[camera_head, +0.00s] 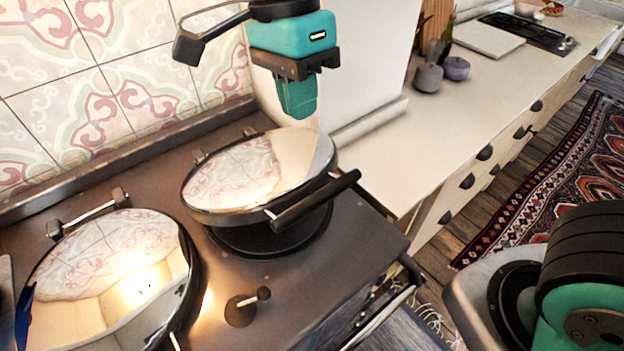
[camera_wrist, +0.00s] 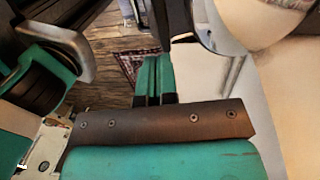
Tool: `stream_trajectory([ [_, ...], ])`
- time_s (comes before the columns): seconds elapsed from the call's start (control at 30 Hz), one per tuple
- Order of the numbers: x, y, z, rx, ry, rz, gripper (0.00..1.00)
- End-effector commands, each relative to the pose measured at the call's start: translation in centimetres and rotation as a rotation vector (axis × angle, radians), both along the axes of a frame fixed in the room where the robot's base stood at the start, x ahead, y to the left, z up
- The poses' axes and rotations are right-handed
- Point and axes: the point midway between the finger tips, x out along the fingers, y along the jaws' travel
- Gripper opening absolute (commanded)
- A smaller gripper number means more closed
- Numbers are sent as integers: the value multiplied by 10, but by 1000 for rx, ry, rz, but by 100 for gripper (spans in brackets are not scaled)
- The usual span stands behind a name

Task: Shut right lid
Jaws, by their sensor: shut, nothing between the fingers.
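The right lid (camera_head: 245,172) is a round, mirror-like cover with a dark rim and a black bar handle (camera_head: 315,200) at its front right. It lies tilted low over the dark round hotplate (camera_head: 275,238), with its front edge apart from the plate. My gripper (camera_head: 298,115) is above the back of the right lid, pointing down, shut and empty. I cannot tell from the head view whether its tips touch the lid. In the wrist view the shut fingers (camera_wrist: 153,75) hold nothing.
The left lid (camera_head: 112,275), also mirror-like, stands on the dark stove top (camera_head: 345,258) at lower left. A small black knob (camera_head: 240,310) sits in front. The tiled wall (camera_head: 140,90) is close behind. A pale counter (camera_head: 400,150) with small pots (camera_head: 428,77) extends right.

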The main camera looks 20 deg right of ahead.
Motion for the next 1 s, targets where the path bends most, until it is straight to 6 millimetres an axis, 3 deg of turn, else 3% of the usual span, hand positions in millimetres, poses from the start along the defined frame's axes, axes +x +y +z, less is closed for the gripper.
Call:
stream_trajectory([
  [0.6,-20,-9,-112,-2,3,3,0],
  [0.8,-22,-10,-127,0,0,3,0],
  [1.0,-22,-10,-129,2,0,3,0],
])
